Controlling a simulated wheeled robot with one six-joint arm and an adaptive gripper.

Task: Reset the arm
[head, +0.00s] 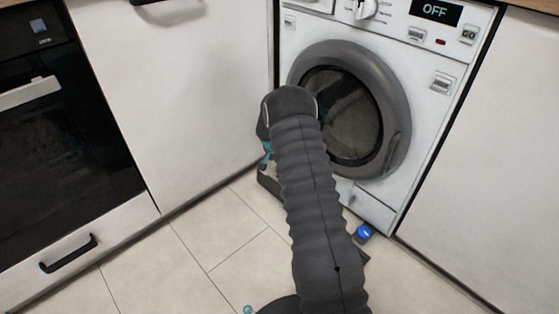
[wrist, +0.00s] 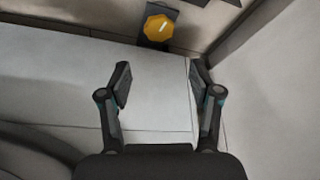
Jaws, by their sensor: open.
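My arm (head: 310,210) rises from the bottom of the head view and reaches toward the front of the washing machine (head: 400,75). It covers part of the round door's left side. My gripper (wrist: 160,84) shows in the wrist view with its two fingers spread apart and nothing between them. In the head view the gripper is mostly hidden behind the arm.
The washing machine's round door (head: 399,140) looks shut and its display (head: 435,12) reads OFF. An oven (head: 55,130) stands at left beside a white cabinet (head: 185,90). A blue round object (head: 363,233) is low by the machine. A yellow knob (wrist: 158,28) shows ahead of the fingers.

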